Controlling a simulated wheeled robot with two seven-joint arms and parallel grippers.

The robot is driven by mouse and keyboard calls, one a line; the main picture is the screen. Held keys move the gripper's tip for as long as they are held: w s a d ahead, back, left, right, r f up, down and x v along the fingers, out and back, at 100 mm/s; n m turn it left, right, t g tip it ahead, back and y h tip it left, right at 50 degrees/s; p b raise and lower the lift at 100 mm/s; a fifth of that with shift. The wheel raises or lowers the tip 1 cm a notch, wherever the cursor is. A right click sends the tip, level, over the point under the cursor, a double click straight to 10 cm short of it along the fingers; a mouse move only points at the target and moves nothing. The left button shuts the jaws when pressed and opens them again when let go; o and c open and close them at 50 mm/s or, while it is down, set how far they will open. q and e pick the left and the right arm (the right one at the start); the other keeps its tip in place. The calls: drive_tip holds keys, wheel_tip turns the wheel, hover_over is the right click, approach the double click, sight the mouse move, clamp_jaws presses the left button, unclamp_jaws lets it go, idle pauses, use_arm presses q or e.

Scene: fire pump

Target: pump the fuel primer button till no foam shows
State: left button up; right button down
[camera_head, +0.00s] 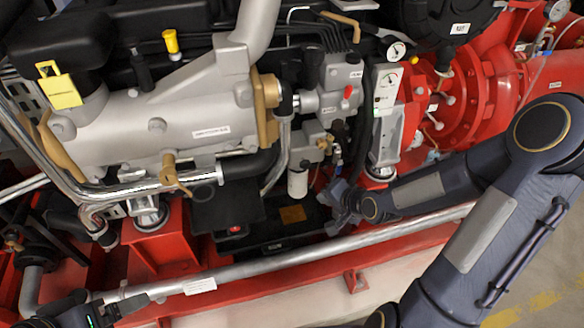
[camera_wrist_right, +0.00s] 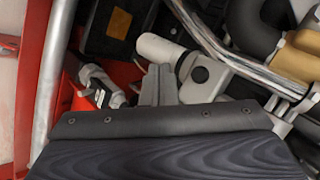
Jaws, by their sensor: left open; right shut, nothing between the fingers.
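A white filter cylinder (camera_head: 297,183) hangs under a grey filter head (camera_head: 308,137) at the centre of the engine. In the right wrist view the white cylinder (camera_wrist_right: 158,48) joins a grey block (camera_wrist_right: 207,84) with a round, darker grey face (camera_wrist_right: 200,74); I cannot tell if this face is the fuel primer button. My right gripper (camera_head: 340,194) is low, right of the filter. Its fingers (camera_wrist_right: 159,82) are shut and empty, close to the block; contact is unclear. My left gripper (camera_head: 122,306) is open and empty at the lower left. I can make out no foam.
A silver rail (camera_head: 330,246) runs across the front, above the red frame (camera_head: 310,279). A black box with an orange label (camera_head: 292,214) sits below the filter. Gauges (camera_head: 396,51) and red pump flanges (camera_head: 480,85) stand to the right.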

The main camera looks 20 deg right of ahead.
sight(305, 164)
drive_tip(key=shift+w+a+f, duration=0.25)
drive_tip(key=shift+w+a, duration=0.05)
drive_tip(key=w+b, duration=0.1)
drive_tip(key=w, duration=0.7)
drive_tip(key=shift+w+d, duration=0.2)
drive_tip(key=shift+w, duration=0.2)
idle(1.9)
drive_tip(key=shift+w, duration=0.4)
